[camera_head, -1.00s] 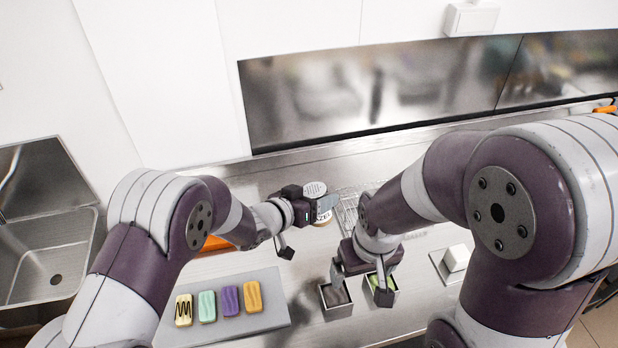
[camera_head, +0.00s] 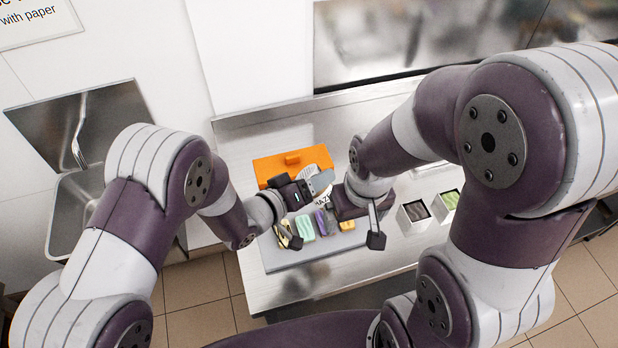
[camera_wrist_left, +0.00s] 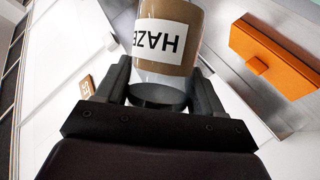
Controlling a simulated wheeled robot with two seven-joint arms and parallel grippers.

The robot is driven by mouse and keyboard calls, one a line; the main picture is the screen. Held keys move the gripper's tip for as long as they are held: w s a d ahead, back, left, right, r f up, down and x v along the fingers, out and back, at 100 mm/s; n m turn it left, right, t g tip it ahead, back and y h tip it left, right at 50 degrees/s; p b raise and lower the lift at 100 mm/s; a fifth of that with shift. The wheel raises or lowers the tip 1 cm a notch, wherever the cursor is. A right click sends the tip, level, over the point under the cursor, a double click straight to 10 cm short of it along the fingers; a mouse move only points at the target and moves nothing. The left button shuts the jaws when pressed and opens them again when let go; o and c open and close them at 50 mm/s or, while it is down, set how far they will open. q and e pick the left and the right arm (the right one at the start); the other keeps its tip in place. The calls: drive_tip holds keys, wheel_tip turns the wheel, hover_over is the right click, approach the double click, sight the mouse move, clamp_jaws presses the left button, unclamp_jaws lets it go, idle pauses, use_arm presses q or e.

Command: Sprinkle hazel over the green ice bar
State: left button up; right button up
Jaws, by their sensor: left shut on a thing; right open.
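The hazel jar (camera_head: 322,200) has brown contents and a white label, partly hidden by the gripper in the head view. My left gripper (camera_head: 308,208) is shut on it above the back of the bar tray. In the left wrist view the jar (camera_wrist_left: 168,75) sits between both fingers, its lettering upside down. The green ice bar (camera_head: 305,228) lies on the grey tray (camera_head: 310,251), between a striped yellow bar (camera_head: 288,236) and a purple bar (camera_head: 321,225). My right gripper (camera_head: 353,231) is open by the orange-yellow bar (camera_head: 346,225). I cannot see hazel pieces on the green bar.
Two square tubs, one with dark contents (camera_head: 414,212) and one with green contents (camera_head: 448,201), stand to the right. An orange block-like item (camera_head: 290,165) lies behind the tray. A sink (camera_head: 75,205) is at the left. The counter's front strip is clear.

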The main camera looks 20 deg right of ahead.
use_arm(q)
drive_tip(key=f+n+h+b, duration=0.1)
drive_tip(key=f+n+b, duration=0.2)
drive_tip(key=f+b, duration=0.1)
drive_tip(key=f+n+h+b, duration=0.2)
drive_tip(key=f+n+b, duration=0.1)
drive_tip(key=f+b, duration=0.1)
drive_tip(key=f+n+h+b, duration=0.1)
drive_tip(key=f+n+b, duration=0.2)
drive_tip(key=f+b, duration=0.2)
drive_tip(key=shift+s+d+f, duration=0.1)
drive_tip(key=shift+s, duration=0.1)
drive_tip(key=n+t+h+b, duration=0.1)
drive_tip(key=n, duration=0.2)
drive_tip(key=shift+f, duration=0.1)
drive_tip(key=shift+w+n+t+b, duration=0.1)
drive_tip(key=shift+n+t+b, duration=0.25)
drive_tip(key=shift+n, duration=0.45)
drive_tip(key=shift+r, duration=0.2)
drive_tip(key=shift+r+p, duration=0.8)
drive_tip(key=shift+f+b, duration=0.95)
drive_tip(key=shift+f, duration=0.05)
drive_tip(key=shift+r, duration=0.15)
